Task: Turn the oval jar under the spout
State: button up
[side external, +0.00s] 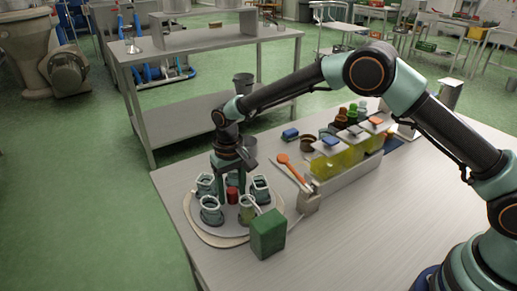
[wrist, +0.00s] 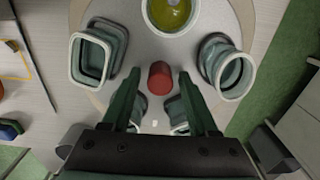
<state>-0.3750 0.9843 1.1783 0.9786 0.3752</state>
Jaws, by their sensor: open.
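A round turntable (side external: 222,238) carries several greenish glass jars around a red upright knob (side external: 232,194). In the wrist view a jar with an oval-looking mouth (wrist: 233,72) stands right of the red knob (wrist: 160,78); it appears to be the front-left jar (side external: 211,212) in the side view. A squarish jar (wrist: 98,52) is on the left and a round jar with yellow liquid (wrist: 172,12) at the top. Two more jars are partly hidden by my gripper. My gripper (side external: 231,180) points down over the turntable, open, its fingers either side of the knob. I cannot clearly make out the spout.
A green box (side external: 268,234) stands close to the turntable's front right. Behind it are a grey rack (side external: 345,173) with yellow-filled containers, an orange spoon (side external: 291,168) and a blue item (side external: 290,134). The table's right front is clear.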

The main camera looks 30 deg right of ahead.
grip_shut()
jog(key=n, duration=0.7)
jog(key=shift+n, duration=0.4)
jog(key=n, duration=0.4)
jog(key=shift+n, duration=1.5)
jog(key=shift+c, duration=0.4)
grip_release()
